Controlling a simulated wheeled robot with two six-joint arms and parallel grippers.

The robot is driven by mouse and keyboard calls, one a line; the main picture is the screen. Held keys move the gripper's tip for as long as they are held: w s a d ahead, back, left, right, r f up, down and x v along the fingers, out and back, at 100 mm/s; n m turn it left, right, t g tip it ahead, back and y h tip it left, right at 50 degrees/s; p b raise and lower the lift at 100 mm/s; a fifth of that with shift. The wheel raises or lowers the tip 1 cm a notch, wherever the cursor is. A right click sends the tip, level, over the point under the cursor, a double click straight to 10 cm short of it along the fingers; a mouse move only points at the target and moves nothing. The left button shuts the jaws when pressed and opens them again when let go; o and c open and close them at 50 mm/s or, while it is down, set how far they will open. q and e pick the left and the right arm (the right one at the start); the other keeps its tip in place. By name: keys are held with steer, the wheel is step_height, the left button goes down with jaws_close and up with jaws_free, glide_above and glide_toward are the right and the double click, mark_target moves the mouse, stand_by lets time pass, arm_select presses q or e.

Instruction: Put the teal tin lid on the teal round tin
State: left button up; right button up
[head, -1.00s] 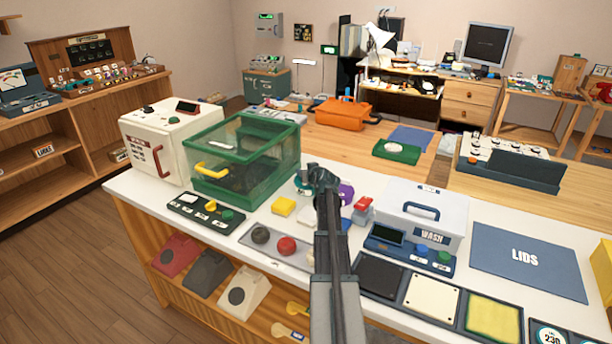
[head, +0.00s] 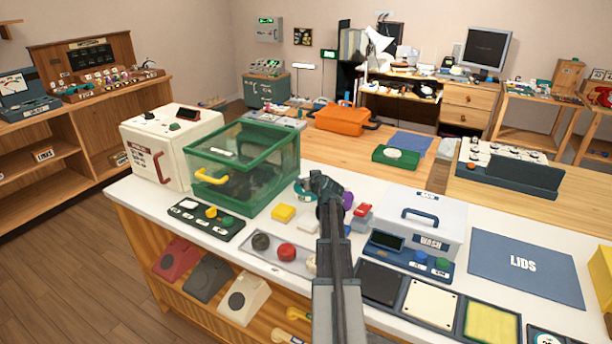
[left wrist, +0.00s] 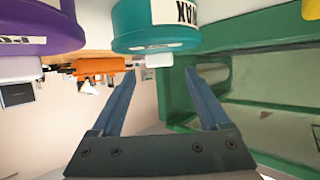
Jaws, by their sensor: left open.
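The teal round tin (left wrist: 130,25) shows at the top of the upside-down left wrist view, with a white WAX label and a teal rim. A small white block (left wrist: 158,60) shows against the rim; I cannot tell whether it is a lid knob. In the head view a bit of teal (head: 302,190) shows just left of my left gripper (head: 322,184), which partly hides it. My left gripper (left wrist: 160,80) is open, its two fingers pointing towards the teal tin with nothing between them. I cannot make out a separate teal lid. My right gripper is not in view.
A purple tin (left wrist: 38,25) stands close beside the teal one. The green glass-sided case (head: 245,165) stands to the left. The WASH box (head: 420,220) is to the right, then the bare blue LIDS mat (head: 525,268). A yellow block (head: 283,213) lies near.

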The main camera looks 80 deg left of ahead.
arm_select(q)
steer(key=p+v, duration=0.2)
steer(key=v, duration=0.6)
steer(key=shift+d+p, duration=0.35)
steer(key=shift+r, duration=0.15)
